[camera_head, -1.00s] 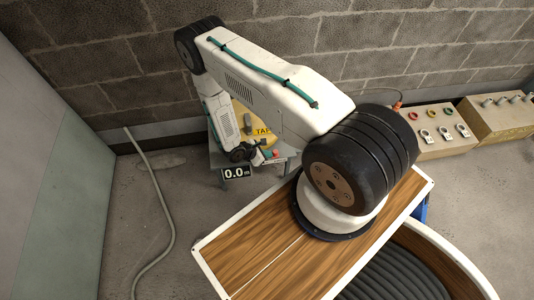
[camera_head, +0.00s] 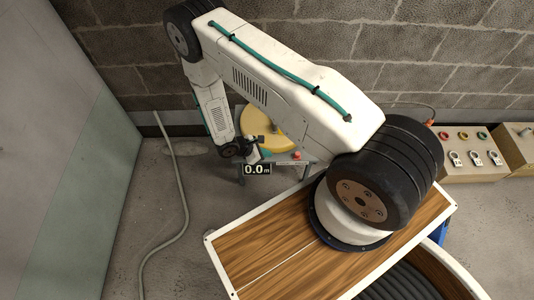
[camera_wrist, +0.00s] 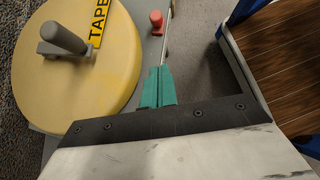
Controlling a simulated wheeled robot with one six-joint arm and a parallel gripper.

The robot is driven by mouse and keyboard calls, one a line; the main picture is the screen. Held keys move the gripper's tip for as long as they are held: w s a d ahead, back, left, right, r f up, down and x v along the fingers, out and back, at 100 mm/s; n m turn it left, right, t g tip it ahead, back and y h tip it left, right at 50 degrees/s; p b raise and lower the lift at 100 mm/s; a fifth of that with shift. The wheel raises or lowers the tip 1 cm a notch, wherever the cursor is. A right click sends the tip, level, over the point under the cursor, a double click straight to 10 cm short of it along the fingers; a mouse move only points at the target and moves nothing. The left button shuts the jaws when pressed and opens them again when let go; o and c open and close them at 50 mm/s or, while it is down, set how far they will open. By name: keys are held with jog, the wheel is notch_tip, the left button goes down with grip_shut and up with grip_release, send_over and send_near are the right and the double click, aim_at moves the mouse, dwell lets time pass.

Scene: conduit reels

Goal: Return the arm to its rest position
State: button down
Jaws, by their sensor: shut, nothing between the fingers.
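My arm is folded above my wooden-topped base in the head view, its forearm hanging down on the far side. My gripper (camera_wrist: 157,72) shows in the wrist view with its two teal fingers side by side, shut and empty. In the head view the gripper is small and partly hidden near the wrist, close to the yellow tape reel (camera_head: 262,125). In the wrist view the yellow reel (camera_wrist: 105,75) with its grey handle and TAPE label lies left of the fingers, apart from them.
A small stand (camera_head: 290,163) carries the reel, a 0.0 m display (camera_head: 257,169) and a red knob (camera_wrist: 156,19). A box with coloured rings (camera_head: 470,154) stands by the wall at right. A grey hose (camera_head: 183,190) lies on the floor. A pale panel (camera_head: 60,140) stands at left.

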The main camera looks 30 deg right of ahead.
dwell(0.3)
jog(key=s+a+r+m+g+y, duration=0.1)
jog(key=s+r+m+g+y, duration=0.3)
jog(key=r, duration=1.5)
jog(key=s+r+m+h, duration=0.15)
jog(key=r+m, duration=0.45)
jog(key=r, duration=1.2)
jog(key=s+r+m+t+y, duration=0.2)
jog(key=s+r, duration=0.3)
jog(key=r, duration=0.3)
jog(key=s+a+r+m+t+y, duration=0.1)
jog(key=s+r+t+y, duration=0.1)
jog(key=s+r, duration=0.3)
jog(key=s+a+r+m+t+y, duration=0.1)
jog(key=s+r, duration=0.4)
jog(key=r, duration=0.6)
jog(key=shift+s+r+m+t+y, duration=0.25)
jog(key=shift+m+t+y, duration=0.5)
jog(key=shift+t, duration=0.35)
